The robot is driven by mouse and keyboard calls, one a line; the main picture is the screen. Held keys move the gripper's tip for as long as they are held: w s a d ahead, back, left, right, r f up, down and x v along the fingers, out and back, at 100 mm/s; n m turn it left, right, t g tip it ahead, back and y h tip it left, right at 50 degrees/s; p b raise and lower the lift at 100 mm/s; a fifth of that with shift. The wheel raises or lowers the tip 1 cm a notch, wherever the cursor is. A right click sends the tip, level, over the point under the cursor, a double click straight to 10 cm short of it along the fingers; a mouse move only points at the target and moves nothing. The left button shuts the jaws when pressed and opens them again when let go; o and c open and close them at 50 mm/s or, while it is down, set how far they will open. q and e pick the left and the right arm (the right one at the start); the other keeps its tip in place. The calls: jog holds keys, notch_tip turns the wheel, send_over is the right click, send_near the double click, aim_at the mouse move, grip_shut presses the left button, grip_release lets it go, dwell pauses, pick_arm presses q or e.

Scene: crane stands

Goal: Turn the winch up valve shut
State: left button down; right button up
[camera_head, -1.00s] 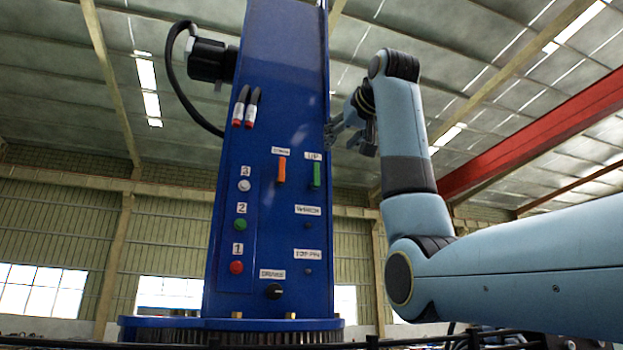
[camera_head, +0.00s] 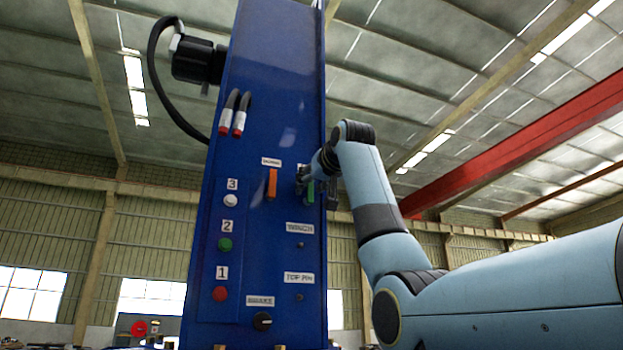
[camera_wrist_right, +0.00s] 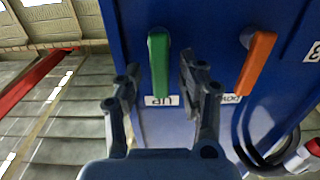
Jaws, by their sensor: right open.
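The winch up valve is a green lever (camera_head: 310,192) on the blue column, partly hidden by my gripper in the head view. In the right wrist view the green lever (camera_wrist_right: 158,66) hangs from its pivot, with an upside-down "UP" label (camera_wrist_right: 160,101) by its end. My right gripper (camera_head: 305,178) is at the lever. In the wrist view its open fingers (camera_wrist_right: 160,74) stand on either side of the lever in the picture, with visible gaps; I cannot tell how far in front of it they are. My left gripper is not in view.
An orange lever (camera_head: 272,183) sits beside the green one, close to one finger in the wrist view. Black hoses with red ends (camera_head: 235,113) hang above. Several buttons (camera_head: 225,244) and a black knob (camera_head: 262,321) are lower on the column.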

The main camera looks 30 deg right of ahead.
jog(key=shift+w, duration=0.15)
jog(key=shift+c, duration=0.6)
grip_shut()
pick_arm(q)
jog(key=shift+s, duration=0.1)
